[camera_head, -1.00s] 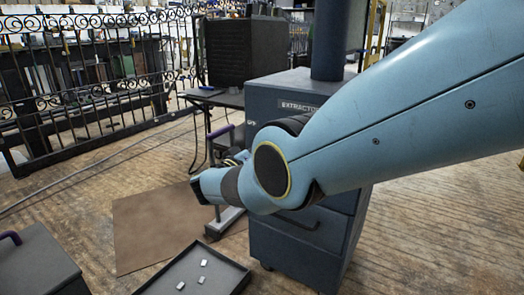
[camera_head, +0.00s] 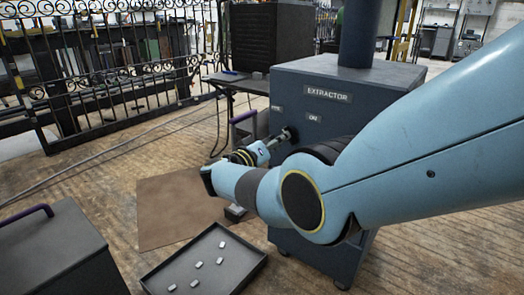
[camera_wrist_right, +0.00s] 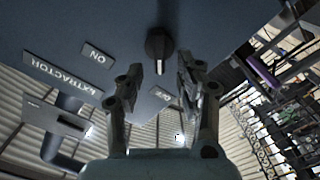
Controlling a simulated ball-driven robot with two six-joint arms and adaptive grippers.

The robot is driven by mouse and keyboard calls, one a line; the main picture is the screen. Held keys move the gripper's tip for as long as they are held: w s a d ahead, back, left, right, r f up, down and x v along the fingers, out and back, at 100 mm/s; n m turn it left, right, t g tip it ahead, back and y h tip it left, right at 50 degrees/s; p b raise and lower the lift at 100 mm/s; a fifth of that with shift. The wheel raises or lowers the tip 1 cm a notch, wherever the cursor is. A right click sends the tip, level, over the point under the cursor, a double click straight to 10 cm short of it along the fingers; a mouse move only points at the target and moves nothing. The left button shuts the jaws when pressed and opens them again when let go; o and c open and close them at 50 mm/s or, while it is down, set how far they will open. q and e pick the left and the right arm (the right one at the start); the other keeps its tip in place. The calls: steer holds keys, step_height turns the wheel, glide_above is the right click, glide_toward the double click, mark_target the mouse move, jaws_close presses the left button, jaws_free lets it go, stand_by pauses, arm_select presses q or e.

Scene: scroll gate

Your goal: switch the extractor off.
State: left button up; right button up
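The extractor (camera_head: 400,78) is a dark blue cabinet with a name plate, an ON plate (camera_head: 313,118) and a second small plate (camera_head: 277,108), partly hard to read. In the right wrist view a black knob (camera_wrist_right: 157,43) sticks out from the panel, with a pale mark on its lower end. The ON plate (camera_wrist_right: 97,57) is left of it; the second plate (camera_wrist_right: 161,94) shows below, between my fingers. My right gripper (camera_wrist_right: 160,74) is open, its fingers apart just short of the knob. In the head view it is near the panel (camera_head: 278,140). My left gripper is out of view.
A black tray (camera_head: 152,275) with several small white pieces lies on the floor in front. A grey box (camera_head: 60,258) with a purple handle is at the left. A brown mat (camera_head: 165,215) lies flat behind the tray. An iron gate (camera_head: 70,100) stands behind.

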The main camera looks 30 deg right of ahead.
steer(key=v, duration=0.8)
steer(key=shift+s+a, duration=0.1)
steer(key=shift+a, duration=0.05)
